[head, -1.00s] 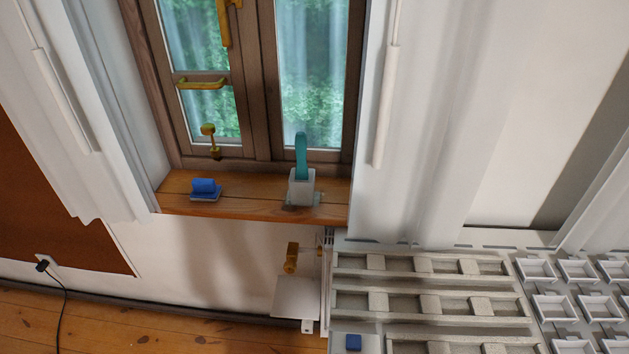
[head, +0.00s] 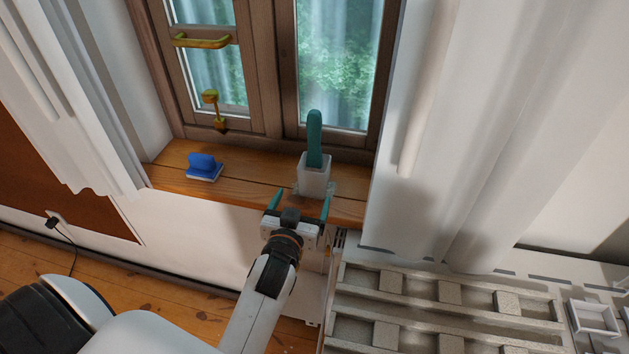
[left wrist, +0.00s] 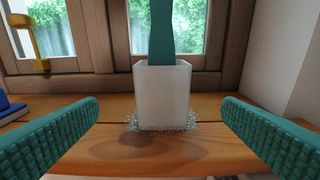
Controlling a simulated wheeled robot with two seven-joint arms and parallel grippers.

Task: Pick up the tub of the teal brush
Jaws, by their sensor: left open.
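The white tub (head: 314,177) stands upright on the wooden windowsill, with the teal brush (head: 315,138) standing in it, handle up. In the left wrist view the tub (left wrist: 163,96) is centred between the fingers and farther off, with the teal brush (left wrist: 161,32) rising out of its top. My left gripper (head: 299,200) is open and empty, in front of the tub at the sill's front edge and not touching it. Its two teal fingers (left wrist: 160,125) spread to either side of the tub in the left wrist view. My right gripper is not in view.
A blue brush on a pale base (head: 203,168) lies on the sill (head: 172,180) to the left. A speckled patch (left wrist: 138,126) lies under the tub.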

